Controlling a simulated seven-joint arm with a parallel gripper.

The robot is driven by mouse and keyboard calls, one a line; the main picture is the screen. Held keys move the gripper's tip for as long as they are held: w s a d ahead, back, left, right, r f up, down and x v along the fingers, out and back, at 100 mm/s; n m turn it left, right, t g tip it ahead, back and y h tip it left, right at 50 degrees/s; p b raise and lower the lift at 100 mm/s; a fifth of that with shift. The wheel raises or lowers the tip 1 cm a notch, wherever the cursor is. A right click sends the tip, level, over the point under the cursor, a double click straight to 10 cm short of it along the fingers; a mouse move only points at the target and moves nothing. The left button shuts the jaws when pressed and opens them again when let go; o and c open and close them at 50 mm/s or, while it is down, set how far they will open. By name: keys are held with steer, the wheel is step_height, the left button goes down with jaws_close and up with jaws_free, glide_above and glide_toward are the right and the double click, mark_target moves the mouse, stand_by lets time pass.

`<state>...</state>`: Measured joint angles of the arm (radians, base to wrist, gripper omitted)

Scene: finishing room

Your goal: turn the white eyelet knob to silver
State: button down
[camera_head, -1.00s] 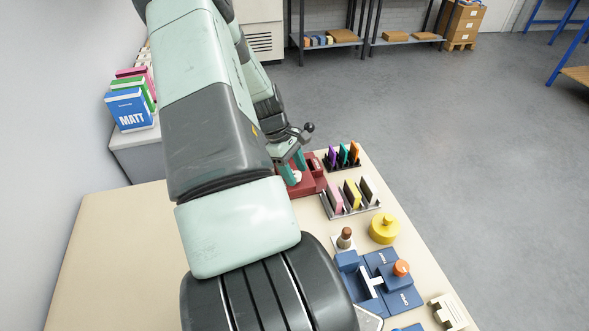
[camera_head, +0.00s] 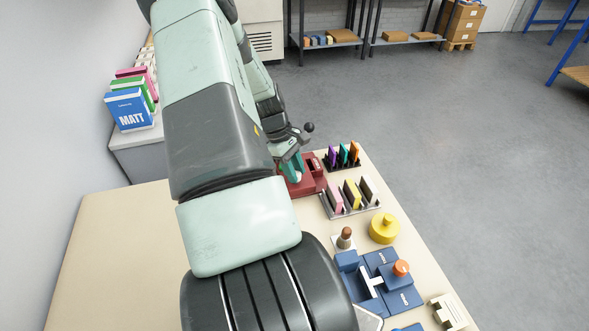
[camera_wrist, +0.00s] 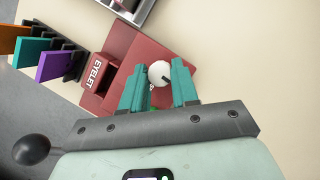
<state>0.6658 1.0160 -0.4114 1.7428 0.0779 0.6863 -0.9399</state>
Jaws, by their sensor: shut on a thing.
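The red eyelet device (camera_head: 310,183) stands on the far part of the table, partly hidden by my arm. In the wrist view its red body (camera_wrist: 133,62) carries the label "EYELET". In the head view the gripper (camera_head: 294,169) is over the device, and the knob is mostly hidden by the fingers. I cannot make out a silver mark.
A black rack (camera_head: 342,165) with purple, teal and orange pieces stands close beside the red device. A grey rack (camera_head: 350,208) with pink, yellow and dark pieces is nearer. A yellow round container (camera_head: 384,229) and a blue device (camera_head: 398,286) stand at the front right.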

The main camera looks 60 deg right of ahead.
steer(key=m+y, duration=0.1)
steer(key=m, duration=0.2)
steer(key=shift+d+m+t, duration=0.15)
steer(key=shift+m+t, duration=0.15)
steer(key=shift+m, duration=0.1)
steer(key=m+y, duration=0.1)
steer(key=m, duration=0.1)
steer(key=m+y, duration=0.1)
steer(key=m, duration=0.1)
steer(key=shift+s+m+t, duration=0.1)
steer(key=shift+m+t, duration=0.2)
steer(key=shift+t, duration=0.1)
steer(key=m, duration=0.2)
steer(key=m+t, duration=0.1)
steer(key=m, duration=0.1)
steer(key=shift+s+d+m+t+y, duration=0.1)
steer(key=shift+d+m+t+y, duration=0.05)
steer(key=shift+m+t+y, duration=0.2)
steer(key=shift+s+m+t, duration=0.1)
steer(key=shift+m+t, duration=0.65)
steer(key=shift+m, duration=1.3)
steer(key=c, duration=0.8)
jaws_free()
steer(key=shift+c, duration=0.2)
steer(key=shift+r, duration=0.1)
